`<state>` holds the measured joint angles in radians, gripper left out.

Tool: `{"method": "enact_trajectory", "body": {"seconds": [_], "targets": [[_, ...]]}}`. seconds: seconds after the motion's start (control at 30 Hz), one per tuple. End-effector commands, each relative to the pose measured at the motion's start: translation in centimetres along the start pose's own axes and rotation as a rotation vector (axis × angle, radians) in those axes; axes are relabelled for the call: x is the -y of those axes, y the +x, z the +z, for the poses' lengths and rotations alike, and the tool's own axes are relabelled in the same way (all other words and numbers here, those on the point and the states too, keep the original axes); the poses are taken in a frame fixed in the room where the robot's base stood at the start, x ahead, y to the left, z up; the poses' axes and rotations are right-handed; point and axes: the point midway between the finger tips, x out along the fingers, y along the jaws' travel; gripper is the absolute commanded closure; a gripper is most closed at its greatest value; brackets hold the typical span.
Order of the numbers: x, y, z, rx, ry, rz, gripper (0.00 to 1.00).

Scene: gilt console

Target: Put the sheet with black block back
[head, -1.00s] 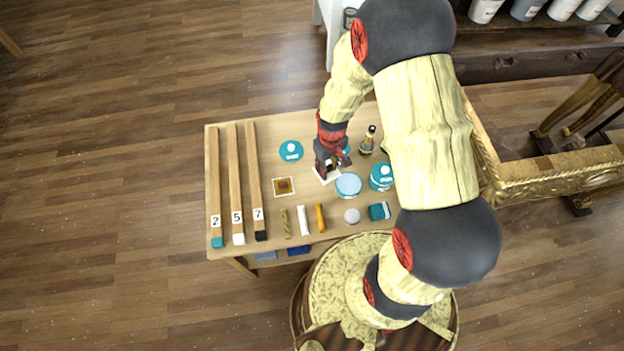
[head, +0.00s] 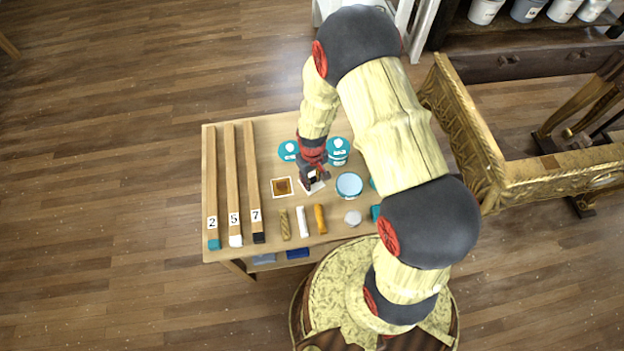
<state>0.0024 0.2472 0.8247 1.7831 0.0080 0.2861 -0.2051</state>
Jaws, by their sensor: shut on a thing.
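My gripper (head: 313,178) is shut on a white sheet (head: 317,187), which I take as the sheet with the black block. It is above or at the middle of the wooden table (head: 262,160), just right of another sheet with a brown block (head: 283,187). The fingers hide much of the held sheet, and its dark middle is hard to tell from them. I cannot tell whether it touches the tabletop.
Several long numbered strips (head: 231,175) lie at the table's left. Teal-lidded tins (head: 337,151) and a light-blue-topped tin (head: 349,185) stand close by. A tan stick (head: 285,224), a white stick (head: 302,221) and an orange stick (head: 320,218) lie in front. A gilt frame (head: 470,150) is at right.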

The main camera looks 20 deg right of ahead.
Motion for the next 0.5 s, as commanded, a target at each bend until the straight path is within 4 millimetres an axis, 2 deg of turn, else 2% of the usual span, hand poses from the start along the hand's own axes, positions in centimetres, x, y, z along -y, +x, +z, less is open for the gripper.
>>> {"method": "enact_trajectory", "body": {"seconds": [0.17,0.2,0.5], "targets": [[0.0,0.36,0.04,0.001,0.0,0.0,0.94],[0.0,0.35,0.03,0.001,0.0,0.0,0.73],[0.0,0.28,0.03,0.001,0.0,0.0,0.56]]}}
